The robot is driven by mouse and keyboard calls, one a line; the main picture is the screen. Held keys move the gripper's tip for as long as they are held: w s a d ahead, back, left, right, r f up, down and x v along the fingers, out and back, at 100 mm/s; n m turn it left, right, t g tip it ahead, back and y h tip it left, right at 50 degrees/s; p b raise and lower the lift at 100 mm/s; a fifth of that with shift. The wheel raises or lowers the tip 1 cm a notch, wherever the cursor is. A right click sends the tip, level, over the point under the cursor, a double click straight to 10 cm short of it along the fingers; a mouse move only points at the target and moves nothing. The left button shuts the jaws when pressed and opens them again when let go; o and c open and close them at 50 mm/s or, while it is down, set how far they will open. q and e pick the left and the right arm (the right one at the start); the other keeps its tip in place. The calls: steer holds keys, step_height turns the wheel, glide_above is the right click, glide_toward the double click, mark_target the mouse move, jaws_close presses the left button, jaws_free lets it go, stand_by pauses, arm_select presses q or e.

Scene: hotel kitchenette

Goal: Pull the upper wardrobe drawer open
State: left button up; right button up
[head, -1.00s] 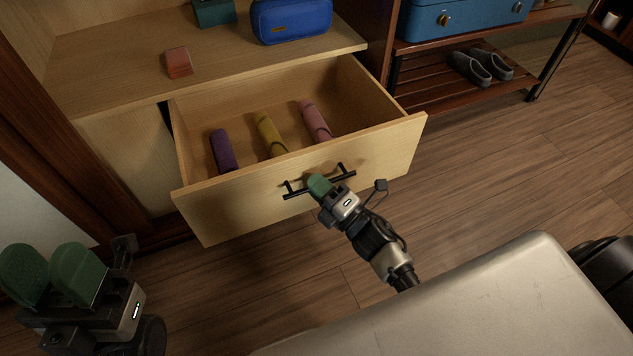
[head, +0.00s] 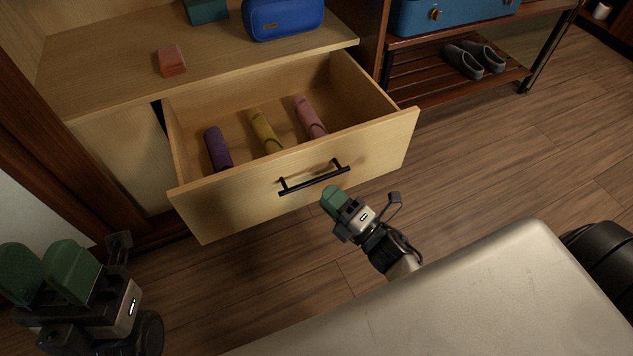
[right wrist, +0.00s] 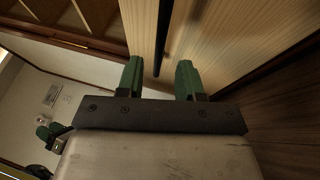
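The upper wardrobe drawer (head: 235,205) is pulled well out and shows its inside. It holds a purple roll (head: 217,149), a yellow roll (head: 265,131) and a pink roll (head: 310,117). Its black bar handle (head: 314,178) is on the front face and nothing grips it. My right gripper (head: 333,196) is just in front of the handle, apart from it. In the right wrist view its two green fingers (right wrist: 160,80) are spread, with the dark handle bar showing beyond the gap. My left gripper (head: 47,272) is at the lower left, its green fingers apart and empty.
Above the drawer, a wardrobe shelf (head: 110,85) bears a red box (head: 171,61), a blue pouch (head: 284,17) and a green box (head: 206,10). A rack with grey shoes (head: 474,59) and a blue case (head: 455,14) stands right. Wooden floor (head: 500,150) is clear.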

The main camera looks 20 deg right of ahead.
steer(key=v, duration=0.5)
steer(key=shift+s, duration=0.1)
stand_by(0.3)
